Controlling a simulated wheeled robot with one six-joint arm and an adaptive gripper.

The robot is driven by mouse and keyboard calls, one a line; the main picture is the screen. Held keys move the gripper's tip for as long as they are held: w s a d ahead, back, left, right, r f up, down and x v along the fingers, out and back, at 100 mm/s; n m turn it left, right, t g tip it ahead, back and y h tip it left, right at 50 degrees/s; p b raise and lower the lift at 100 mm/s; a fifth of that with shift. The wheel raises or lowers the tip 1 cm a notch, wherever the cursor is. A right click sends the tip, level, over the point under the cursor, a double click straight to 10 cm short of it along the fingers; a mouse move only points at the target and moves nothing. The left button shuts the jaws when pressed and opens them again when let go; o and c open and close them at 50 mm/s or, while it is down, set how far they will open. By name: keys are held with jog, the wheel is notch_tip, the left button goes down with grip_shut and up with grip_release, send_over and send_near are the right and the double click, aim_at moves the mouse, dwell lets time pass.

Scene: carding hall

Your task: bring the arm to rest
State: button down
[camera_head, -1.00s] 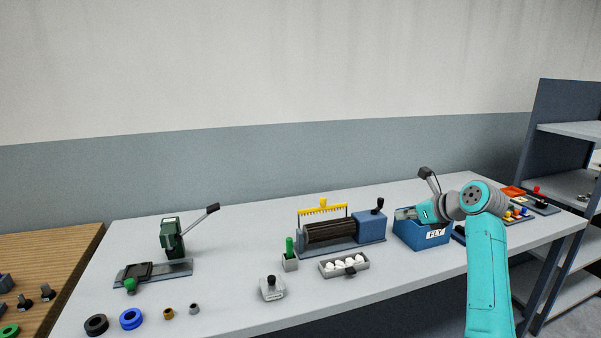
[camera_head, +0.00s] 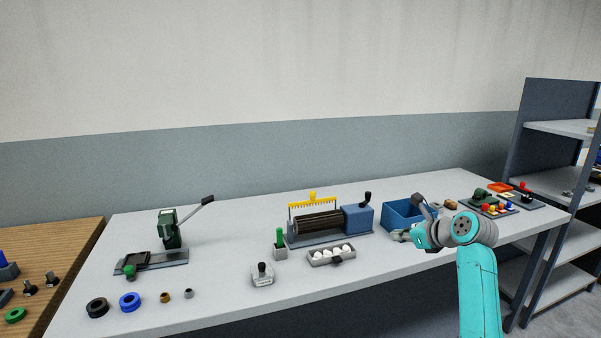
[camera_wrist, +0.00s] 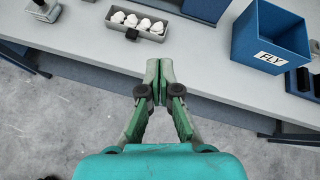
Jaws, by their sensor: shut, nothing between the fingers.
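My gripper (camera_wrist: 159,72) is shut and empty in the wrist view, its fingertips together over the front edge of the grey workbench (camera_wrist: 205,60). In the head view my gripper (camera_head: 397,236) points left, in front of the blue bin (camera_head: 396,212), which my arm partly hides. In the wrist view the same bin, labelled FLY (camera_wrist: 270,58), is to the right of the fingertips and apart from them. A grey tray with white pieces (camera_wrist: 165,32) lies beyond the fingertips, a little left.
The carding roller machine (camera_head: 325,222) with a yellow comb stands mid-bench. A green lever press (camera_head: 170,228) is at left. Rings, including a blue one (camera_head: 130,301), lie at the front left. A shelf rack (camera_head: 540,190) stands at right. Floor (camera_wrist: 75,120) is open before the bench.

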jog(key=s+a+f+n+h, duration=0.1)
jog(key=s+f+n, duration=0.1)
jog(key=s+f, duration=0.35)
jog(key=s+a+f+n+t, duration=0.1)
jog(key=s+f, duration=0.1)
jog(key=f, duration=0.7)
jog(key=s+a+f+n+h, duration=0.1)
jog(key=s+a+f+n, duration=0.15)
jog(key=f, duration=0.55)
jog(key=s+a+f+n+h, duration=0.1)
jog(key=s+f+n, duration=0.1)
jog(key=s+f, duration=0.35)
jog(key=s+f+n+t+h, duration=0.1)
jog(key=s+f, duration=0.1)
jog(key=s, duration=0.6)
jog(key=s+a+f+n, duration=0.1)
jog(key=s+f+n, duration=0.1)
jog(key=s+f, duration=0.35)
jog(key=s+a+r+n+t+h, duration=0.2)
jog(key=s+n, duration=0.7)
jog(key=s, duration=1.6)
jog(key=s+r+n, duration=0.8)
jog(key=s+r, duration=0.6)
jog(key=s, duration=0.1)
jog(key=shift+s+a+r+n+t+y, duration=0.2)
jog(key=shift+s+r+n+t+y, duration=0.05)
jog(key=shift+s+n+t+y, duration=0.1)
